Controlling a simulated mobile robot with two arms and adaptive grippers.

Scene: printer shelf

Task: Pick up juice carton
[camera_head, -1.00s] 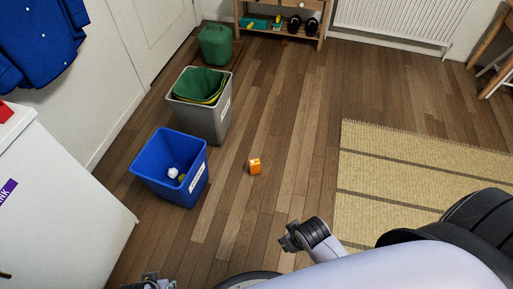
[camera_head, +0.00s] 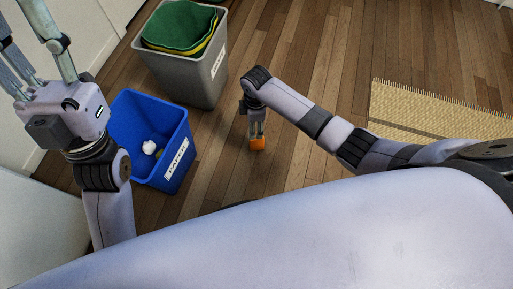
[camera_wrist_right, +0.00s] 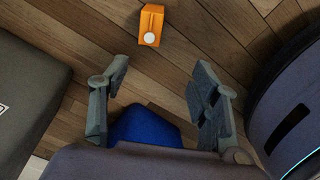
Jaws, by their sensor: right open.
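The juice carton is a small orange box on the wooden floor, right of the blue bin. It shows just below my right gripper's fingers in the head view (camera_head: 257,145) and at the top centre of the wrist view (camera_wrist_right: 151,25), with a round white cap. My right gripper (camera_head: 257,129) points down close to the carton. In the wrist view its fingers (camera_wrist_right: 163,72) are wide apart with nothing between them, and the carton lies beyond their tips. My left gripper (camera_head: 20,10) is raised at the far left, its fingers spread and empty, with the tips near the frame edge.
The blue bin (camera_head: 181,133), labelled and holding a white crumpled item, stands left of the carton. A grey bin (camera_head: 205,83) with green and yellow contents stands behind it. A woven mat (camera_head: 425,107) lies at the right. Bare floor surrounds the carton.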

